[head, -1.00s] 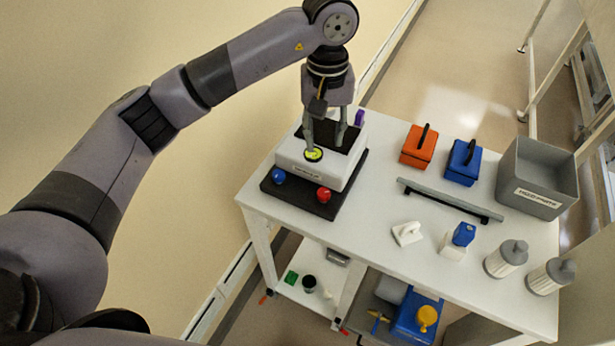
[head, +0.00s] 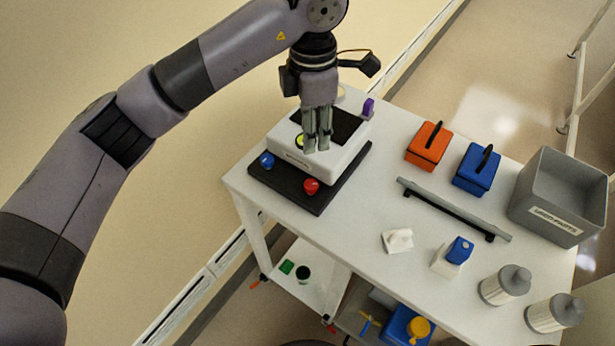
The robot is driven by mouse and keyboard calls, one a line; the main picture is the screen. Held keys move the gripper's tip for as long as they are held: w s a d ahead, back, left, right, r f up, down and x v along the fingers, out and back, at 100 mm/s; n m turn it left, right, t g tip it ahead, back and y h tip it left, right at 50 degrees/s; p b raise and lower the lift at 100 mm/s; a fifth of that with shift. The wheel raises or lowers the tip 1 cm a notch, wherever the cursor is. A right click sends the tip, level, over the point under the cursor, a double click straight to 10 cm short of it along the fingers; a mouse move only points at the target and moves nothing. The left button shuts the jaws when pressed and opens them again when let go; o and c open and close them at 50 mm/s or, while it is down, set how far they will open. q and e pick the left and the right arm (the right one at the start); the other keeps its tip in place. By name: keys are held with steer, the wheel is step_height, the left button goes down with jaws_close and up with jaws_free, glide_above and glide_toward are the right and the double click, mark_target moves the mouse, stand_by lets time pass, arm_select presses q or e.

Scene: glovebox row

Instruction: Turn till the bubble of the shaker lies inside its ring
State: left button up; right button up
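The shaker (head: 345,152) is a white box with a dark top pad, on a black base plate (head: 284,192). The yellow-green bubble level (head: 300,140) is on the shaker's top, partly covered by a finger of my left gripper (head: 317,148). Bubble and ring cannot be made out. The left gripper points down over the shaker's near top edge, its fingers side by side; their opening and any contact are unclear. My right gripper is out of view.
On the white table (head: 365,215) are an orange case (head: 428,152), a blue case (head: 472,175), a grey bar (head: 450,210), a grey bin (head: 540,225), a white-and-blue bottle (head: 448,262) and two grey-capped canisters (head: 503,287). A lower shelf holds small items.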

mark_target(311, 183)
arm_select(q)
step_height(311, 183, down, 15)
steer(key=p, duration=0.4)
steer(key=shift+r, duration=0.2)
steer(key=shift+f, duration=0.5)
jaws_close()
steer(key=shift+w+f+n+b, duration=0.1)
steer(key=shift+n+b, duration=0.2)
steer(key=shift+f+n+b, duration=0.1)
steer(key=shift+n+b, duration=0.75)
steer(key=shift+n, duration=0.15)
steer(key=shift+n+b, duration=0.45)
steer(key=shift+n, duration=0.35)
steer(key=shift+r, duration=0.25)
